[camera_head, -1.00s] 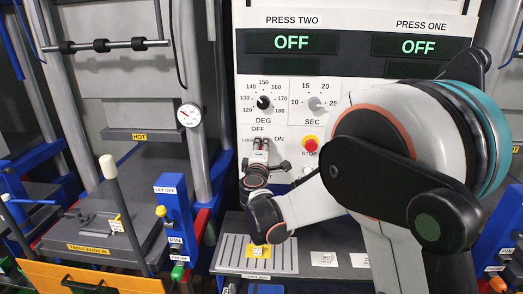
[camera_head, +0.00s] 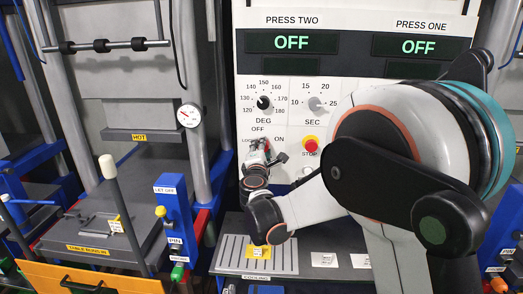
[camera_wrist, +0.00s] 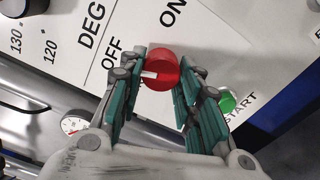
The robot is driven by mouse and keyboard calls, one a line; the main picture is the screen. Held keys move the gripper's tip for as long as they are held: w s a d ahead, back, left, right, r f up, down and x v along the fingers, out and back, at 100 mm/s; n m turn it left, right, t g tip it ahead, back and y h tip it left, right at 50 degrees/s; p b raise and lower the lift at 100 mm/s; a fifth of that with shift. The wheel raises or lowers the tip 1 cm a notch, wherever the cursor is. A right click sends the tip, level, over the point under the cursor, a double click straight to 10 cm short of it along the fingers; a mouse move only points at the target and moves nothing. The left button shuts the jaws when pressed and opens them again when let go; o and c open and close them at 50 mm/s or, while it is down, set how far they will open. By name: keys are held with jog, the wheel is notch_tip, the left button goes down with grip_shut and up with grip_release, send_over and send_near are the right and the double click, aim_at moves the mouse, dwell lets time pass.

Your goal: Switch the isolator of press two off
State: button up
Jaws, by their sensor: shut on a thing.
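The isolator is a red round knob (camera_wrist: 162,70) with a white mark, on the pale panel between the OFF and ON labels. In the wrist view the mark is on the knob's left side, toward OFF. My gripper (camera_wrist: 172,72) is shut on the knob, with a green-padded finger on either side. In the head view my gripper (camera_head: 260,150) is at the panel below the OFF label and mostly hides the knob. The PRESS TWO display (camera_head: 292,41) reads OFF.
A red stop button (camera_head: 310,145) is close right of my gripper. A green START button (camera_wrist: 227,101) is near my right finger in the wrist view. The DEG dial (camera_head: 264,102) and SEC dial (camera_head: 316,104) are above. The PRESS ONE display (camera_head: 417,46) reads OFF.

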jog(key=o, duration=1)
jog(key=shift+o, duration=0.2)
jog(key=s, duration=1.2)
jog(key=shift+a, duration=0.25)
